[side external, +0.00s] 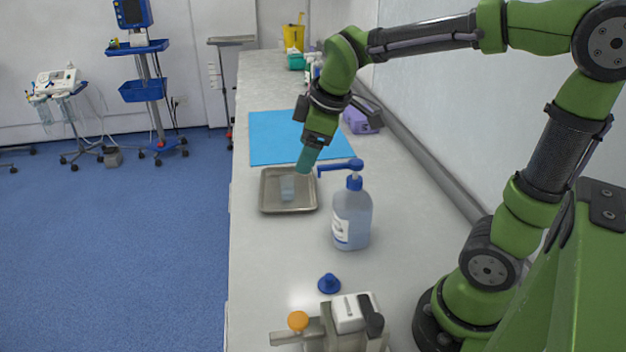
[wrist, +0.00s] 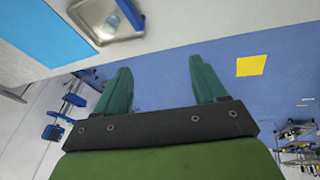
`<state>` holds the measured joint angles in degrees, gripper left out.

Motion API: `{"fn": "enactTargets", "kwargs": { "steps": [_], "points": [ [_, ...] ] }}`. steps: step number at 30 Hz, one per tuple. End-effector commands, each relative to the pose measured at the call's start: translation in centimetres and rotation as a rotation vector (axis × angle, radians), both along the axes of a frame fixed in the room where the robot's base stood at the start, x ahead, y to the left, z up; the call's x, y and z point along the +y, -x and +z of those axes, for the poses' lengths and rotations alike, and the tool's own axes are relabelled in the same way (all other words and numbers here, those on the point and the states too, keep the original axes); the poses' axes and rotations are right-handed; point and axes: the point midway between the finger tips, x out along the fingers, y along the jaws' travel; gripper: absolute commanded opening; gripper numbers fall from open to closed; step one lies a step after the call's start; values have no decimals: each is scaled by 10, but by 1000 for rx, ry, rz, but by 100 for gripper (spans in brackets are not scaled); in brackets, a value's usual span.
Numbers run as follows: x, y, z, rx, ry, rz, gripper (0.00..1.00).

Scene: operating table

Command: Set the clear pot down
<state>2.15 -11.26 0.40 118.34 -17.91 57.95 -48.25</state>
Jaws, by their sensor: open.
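The clear pot (side external: 288,187) is a small, pale, see-through pot. It stands inside the metal tray (side external: 263,205) on the worktop and looks upright.
A pump bottle (side external: 352,218) stands close to the tray's right front. A blue mat (side external: 280,135) lies behind the tray. A purple object (side external: 360,120) sits near the wall. A blue cap-like piece (side external: 329,284) lies in front. The worktop's left edge drops to the floor.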

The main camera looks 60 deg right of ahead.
Motion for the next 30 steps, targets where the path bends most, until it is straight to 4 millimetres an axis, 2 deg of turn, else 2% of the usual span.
{"fn": "enactTargets", "kwargs": {
  "steps": [1, 3, 6, 10, 15, 30],
  "points": [
    [9, 22, 6, -46, -85, -110, 71],
    [21, 48, 9, -90, -220, -275, 71],
    [34, 78, 7, -129, -396, -474, 71],
    [45, 103, 2, -147, -563, -654, 71],
    [50, 114, -3, -150, -653, -750, 71],
    [50, 114, -3, -149, -656, -757, 71]
  ]
}}
